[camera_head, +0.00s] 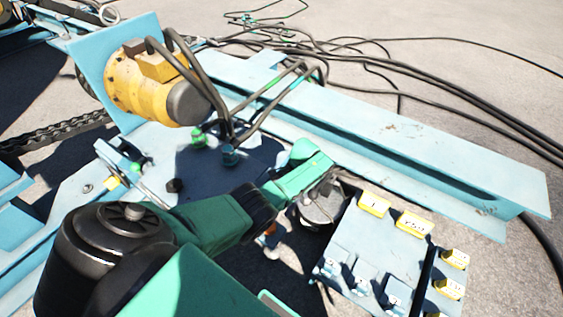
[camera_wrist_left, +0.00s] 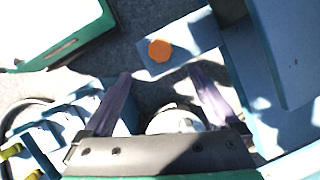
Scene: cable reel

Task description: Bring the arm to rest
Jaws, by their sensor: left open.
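My left arm (camera_head: 215,220), green and black, reaches in from the lower left in the head view, and its green wrist (camera_head: 300,172) lies beside the blue control panel. Its fingers are not clear in that view. In the left wrist view my left gripper (camera_wrist_left: 163,82) is open, its two dark purple fingers spread wide apart. An orange round knob (camera_wrist_left: 160,50) on a blue bar shows beyond the fingertips, apart from them. A pale rounded object (camera_wrist_left: 175,120) shows low between the fingers; I cannot tell whether it touches them. My right gripper is in neither view.
The blue control panel (camera_head: 349,246) with levers and yellow labels stands right of the wrist. A long blue beam (camera_head: 400,145) lies behind it. A yellow motor (camera_head: 135,80) with black hoses stands at the upper left. Black cables (camera_head: 400,65) cross the open ground behind.

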